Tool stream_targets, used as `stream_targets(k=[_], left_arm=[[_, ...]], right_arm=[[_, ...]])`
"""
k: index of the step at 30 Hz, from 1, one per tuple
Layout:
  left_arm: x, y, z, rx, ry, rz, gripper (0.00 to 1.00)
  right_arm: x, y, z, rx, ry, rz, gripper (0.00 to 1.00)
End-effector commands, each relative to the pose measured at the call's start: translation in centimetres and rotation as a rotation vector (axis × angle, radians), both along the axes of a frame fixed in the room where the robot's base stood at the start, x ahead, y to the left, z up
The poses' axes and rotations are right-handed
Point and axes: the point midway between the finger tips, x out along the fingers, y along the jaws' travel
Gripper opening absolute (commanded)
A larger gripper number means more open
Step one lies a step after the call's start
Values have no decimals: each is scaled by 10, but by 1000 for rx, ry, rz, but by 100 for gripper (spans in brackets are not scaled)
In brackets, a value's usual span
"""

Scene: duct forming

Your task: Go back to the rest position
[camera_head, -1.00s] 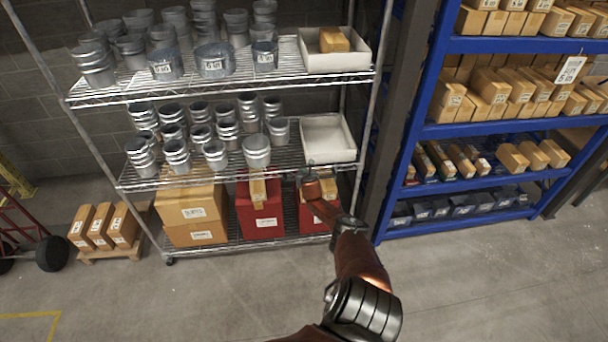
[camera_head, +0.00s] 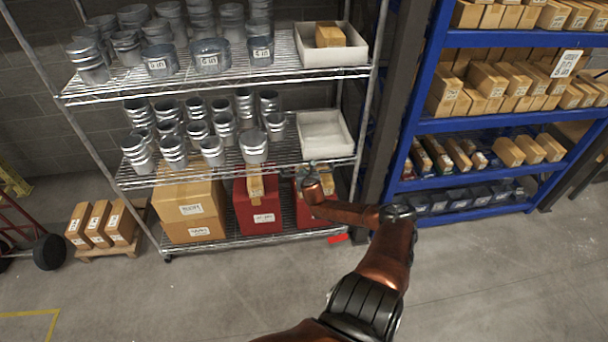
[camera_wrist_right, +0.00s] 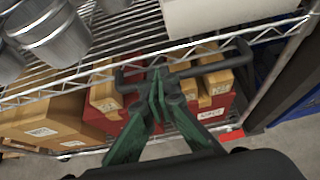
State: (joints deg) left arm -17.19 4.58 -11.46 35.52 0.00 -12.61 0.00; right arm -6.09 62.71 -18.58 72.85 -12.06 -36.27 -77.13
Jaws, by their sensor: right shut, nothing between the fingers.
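My right arm (camera_head: 385,255) comes in from the bottom of the head view and bends left toward the wire shelf. Its gripper (camera_head: 312,166) is at the shelf's right part, near the middle shelf's front edge and below the empty white tray (camera_head: 325,134). In the right wrist view the green fingers of the right gripper (camera_wrist_right: 158,88) meet at their tips, with nothing between them. My left gripper is not in view.
The wire shelf (camera_head: 215,81) holds several metal duct pieces (camera_head: 254,147), cardboard boxes (camera_head: 192,209) and red bins (camera_head: 258,212). A blue rack (camera_head: 480,123) with boxes stands at the right. A hand truck wheel (camera_head: 49,252) is at the left. The front floor is clear.

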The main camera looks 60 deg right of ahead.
Motion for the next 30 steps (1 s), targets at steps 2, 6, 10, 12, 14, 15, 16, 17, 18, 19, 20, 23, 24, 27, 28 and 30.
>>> stream_targets(k=[2,6,10,12,14,15,16,17,18,19,20,23,24,27,28,30], left_arm=[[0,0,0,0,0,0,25],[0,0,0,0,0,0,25],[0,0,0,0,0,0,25],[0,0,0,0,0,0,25],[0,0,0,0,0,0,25],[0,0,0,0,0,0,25],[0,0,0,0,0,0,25],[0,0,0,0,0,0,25],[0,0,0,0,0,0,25],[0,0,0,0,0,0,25],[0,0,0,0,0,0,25],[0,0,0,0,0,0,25],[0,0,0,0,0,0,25],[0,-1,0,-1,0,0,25],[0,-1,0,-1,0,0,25],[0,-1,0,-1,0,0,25]], right_arm=[[-5,6,5,-1,1,2,0],[-10,12,9,-1,1,1,0],[-12,15,11,-1,1,0,0],[-12,15,11,-1,0,-2,0],[-12,15,11,-1,0,-2,0],[-12,15,11,-1,0,-1,0],[-13,15,11,0,-1,-3,0],[-13,15,9,5,-1,-5,0],[-16,15,3,17,-6,-13,0],[-19,16,-3,32,-11,-23,0],[-23,17,-12,52,-17,-38,0],[-45,23,-56,156,-57,-118,0],[-57,28,-79,211,-80,-163,0],[-92,45,-141,359,-139,-293,0],[-102,52,-159,404,-158,-334,0],[-127,70,-200,499,-197,-430,0]])
